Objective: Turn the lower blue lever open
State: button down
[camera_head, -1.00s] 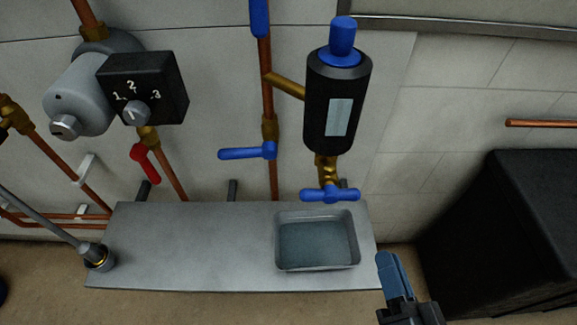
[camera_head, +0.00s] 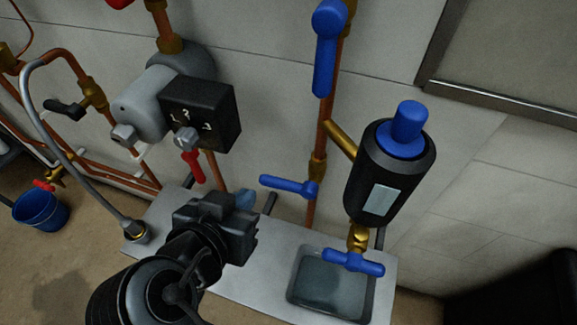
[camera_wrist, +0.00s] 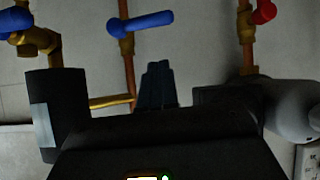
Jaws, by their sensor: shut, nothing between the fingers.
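The lower blue lever (camera_head: 288,186) sits on the vertical copper pipe and its handle points left, across the pipe. In the wrist view the lever (camera_wrist: 140,24) shows near the top, with its handle to the right. My gripper (camera_head: 246,199) is shut and empty. In the head view it is a little left of and below the lever's handle, with a visible gap; its tips are partly hidden by its own body. In the wrist view my gripper (camera_wrist: 158,72) is below the lever, apart from it. The upper blue lever (camera_head: 326,55) lies along the pipe.
A black cylinder (camera_head: 388,175) with blue cap and a blue tap (camera_head: 353,262) stand right of the pipe. A black dial box (camera_head: 200,112) and red lever (camera_head: 193,165) are left.

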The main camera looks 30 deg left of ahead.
jog(key=r, duration=0.2)
jog(key=p, duration=0.1)
send_over(277, 179)
jog(key=s, duration=0.4)
notch_tip(277, 179, down, 5)
jog(key=shift+m+h, duration=0.3)
jog(key=shift+h, duration=0.1)
jog(key=shift+w+d+f, duration=0.1)
jog(key=shift+w+f, duration=0.1)
jog(key=shift+f, duration=0.55)
jog(key=shift+w+d+f, duration=0.1)
jog(key=shift+w+f, duration=0.05)
jog(key=shift+f, duration=0.65)
jog(key=shift+w+f, duration=0.2)
jog(key=shift+f, duration=0.55)
jog(key=shift+f, duration=0.1)
jog(key=shift+f, duration=0.15)
